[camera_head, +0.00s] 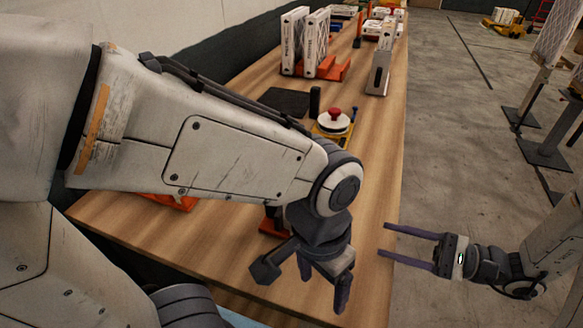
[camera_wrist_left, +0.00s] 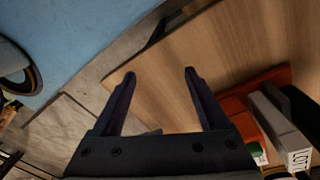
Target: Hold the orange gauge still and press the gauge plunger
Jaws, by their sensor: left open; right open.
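A device with a yellow-orange base, a white round body and a red knob on top (camera_head: 334,119) stands on the table beyond my left forearm; it looks like the gauge with its plunger, and its near side is partly hidden. My left gripper (camera_head: 323,281) is open and empty over the near part of the table, pointing down, well short of the device. In the left wrist view its two fingers (camera_wrist_left: 160,74) are apart with bare wood between them. My right gripper (camera_head: 385,240) is open and empty just off the table's right edge, fingers pointing left.
An orange base (camera_wrist_left: 240,110) with a grey labelled block (camera_wrist_left: 285,125) lies right of my left fingers in the wrist view. White boxed filters (camera_head: 305,42) stand in an orange rack further back. A grey upright stand (camera_head: 378,74) is near the right edge. A dark mat (camera_head: 285,101) lies flat.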

